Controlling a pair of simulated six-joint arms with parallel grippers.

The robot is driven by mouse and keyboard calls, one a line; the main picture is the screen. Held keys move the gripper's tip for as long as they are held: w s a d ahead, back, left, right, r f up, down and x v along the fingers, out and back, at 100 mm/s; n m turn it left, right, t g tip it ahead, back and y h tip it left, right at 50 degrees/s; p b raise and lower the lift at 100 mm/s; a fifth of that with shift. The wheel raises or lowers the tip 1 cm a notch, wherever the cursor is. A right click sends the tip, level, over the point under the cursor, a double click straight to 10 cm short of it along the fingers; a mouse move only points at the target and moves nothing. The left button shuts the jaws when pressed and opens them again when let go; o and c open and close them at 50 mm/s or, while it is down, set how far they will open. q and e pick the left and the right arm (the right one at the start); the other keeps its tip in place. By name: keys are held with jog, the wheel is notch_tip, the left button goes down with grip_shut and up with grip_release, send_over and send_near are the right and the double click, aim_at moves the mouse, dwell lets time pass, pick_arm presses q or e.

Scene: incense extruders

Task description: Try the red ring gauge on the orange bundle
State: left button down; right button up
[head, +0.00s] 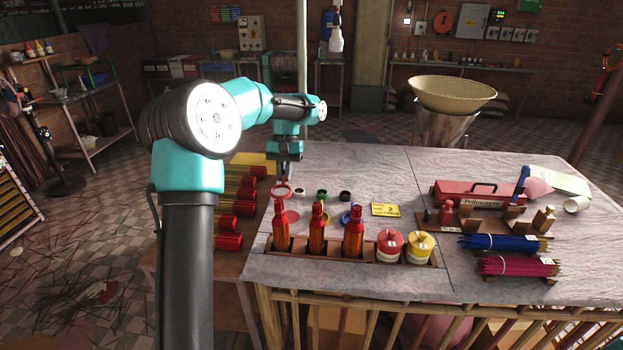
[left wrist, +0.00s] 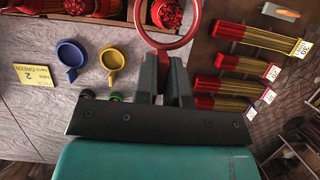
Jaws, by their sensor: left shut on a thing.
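My left gripper (head: 284,178) is shut on the red ring gauge (head: 281,191); they also show in the left wrist view, the gripper (left wrist: 163,72) and the ring's hoop (left wrist: 139,30). The ring hangs off the table, close to the top of the leftmost orange-red bottle-shaped piece (head: 281,232). A red top shows through the hoop in the wrist view; I cannot tell if they touch. Red-and-yellow stick bundles (head: 232,208) lie on the left bench, also in the wrist view (left wrist: 257,38). I cannot tell which thing is the orange bundle. My right gripper is not in view.
Blue (head: 346,217) and yellow (head: 326,219) ring gauges lie behind the wooden rack (head: 374,272). Red (head: 389,244) and yellow (head: 420,247) lidded jars stand in it. Blue (head: 502,243) and magenta (head: 517,266) bundles lie right. The table behind the yellow card (head: 385,210) is clear.

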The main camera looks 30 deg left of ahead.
pick_arm(q)
jog(key=shift+s+a, duration=0.15)
jog(key=shift+a, duration=0.4)
jog(key=shift+f, duration=0.1)
jog(key=shift+f, duration=1)
jog(key=shift+f, duration=0.25)
jog(key=shift+f, duration=1.55)
jog(key=shift+f, duration=2.35)
dwell(0.6)
jog(key=shift+r, duration=0.15)
